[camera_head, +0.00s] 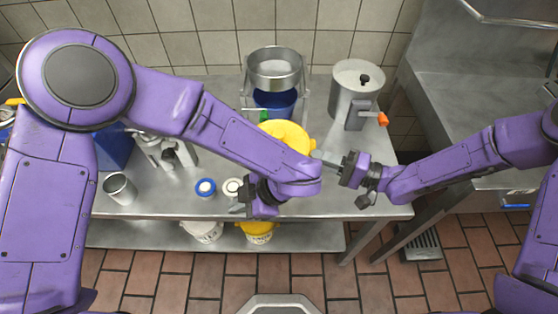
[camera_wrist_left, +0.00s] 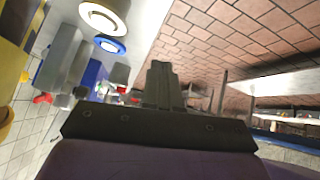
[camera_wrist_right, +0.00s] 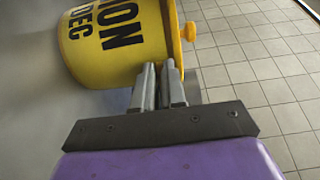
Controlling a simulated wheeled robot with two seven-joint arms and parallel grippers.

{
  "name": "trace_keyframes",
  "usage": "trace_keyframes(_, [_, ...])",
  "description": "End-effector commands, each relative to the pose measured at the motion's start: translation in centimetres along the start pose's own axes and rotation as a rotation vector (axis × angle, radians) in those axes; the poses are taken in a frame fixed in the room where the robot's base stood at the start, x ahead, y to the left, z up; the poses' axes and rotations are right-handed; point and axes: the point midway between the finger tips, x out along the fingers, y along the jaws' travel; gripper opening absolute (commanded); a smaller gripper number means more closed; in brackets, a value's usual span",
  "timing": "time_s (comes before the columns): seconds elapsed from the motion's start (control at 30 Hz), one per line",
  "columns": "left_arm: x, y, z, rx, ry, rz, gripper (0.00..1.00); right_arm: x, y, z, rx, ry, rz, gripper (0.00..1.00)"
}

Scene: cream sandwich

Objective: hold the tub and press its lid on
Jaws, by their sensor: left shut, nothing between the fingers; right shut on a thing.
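The yellow tub (camera_wrist_right: 118,42), printed with black letters, shows in the right wrist view. Its yellow round top (camera_head: 288,134), which looks like the lid, shows in the head view; my left arm hides part of it. A yellow edge (camera_wrist_right: 172,35) with a small tab lies at the tub's end. I cannot tell whether the lid is fully seated. My right gripper (camera_head: 328,157) is shut on the tub's side near that edge. My left gripper (camera_head: 239,207) is shut and empty in front of the tub, near the table's front edge, partly behind its own forearm.
A blue-ringed jar (camera_head: 205,187) and a white jar (camera_head: 232,187) stand left of my left gripper. A metal cup (camera_head: 119,188) is further left. A sieve on a stand (camera_head: 275,68) and a steel machine (camera_head: 357,85) stand behind. Buckets sit on the lower shelf (camera_head: 150,235).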

Motion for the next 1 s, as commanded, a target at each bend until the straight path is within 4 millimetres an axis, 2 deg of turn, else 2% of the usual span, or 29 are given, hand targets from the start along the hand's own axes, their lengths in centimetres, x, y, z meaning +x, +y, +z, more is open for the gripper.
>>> trace_keyframes(0.03, [-2.9, 0.6, -0.6, -0.111, -0.016, -0.063, 0.00, 0.0, 0.0, 0.0, 0.000, 0.000, 0.001, 0.00])
trace_keyframes(0.1, [-6.7, 2.1, -0.7, -0.262, -0.091, -0.163, 0.00, 0.0, 0.1, 0.0, 0.000, 0.000, 0.001, 0.00])
trace_keyframes(0.2, [-10.9, 6.2, -0.5, -0.445, -0.250, -0.257, 0.00, 0.0, 0.0, 0.0, 0.000, 0.000, 0.000, 0.00])
trace_keyframes(0.3, [-14.8, 9.9, -1.3, -0.596, -0.393, -0.338, 0.00, 0.0, 0.0, 0.0, 0.000, 0.000, 0.000, 0.00])
trace_keyframes(0.4, [-17.7, 12.8, -2.4, -0.705, -0.503, -0.402, 0.00, 0.0, 0.0, 0.0, 0.000, 0.000, 0.000, 0.00])
trace_keyframes(0.5, [-19.6, 14.6, -3.4, -0.774, -0.573, -0.446, 0.00, 0.0, 0.0, 0.0, 0.000, 0.000, 0.000, 0.00])
trace_keyframes(0.67, [-20.4, 15.6, -3.8, -0.812, -0.614, -0.471, 0.00, 0.0, 0.0, 0.0, 0.000, -0.001, 0.000, 0.00])
trace_keyframes(1.0, [-17.0, 14.9, -0.7, -0.810, -0.612, -0.471, 0.00, 0.0, 0.0, 0.0, 0.000, 0.000, 0.000, 0.00])
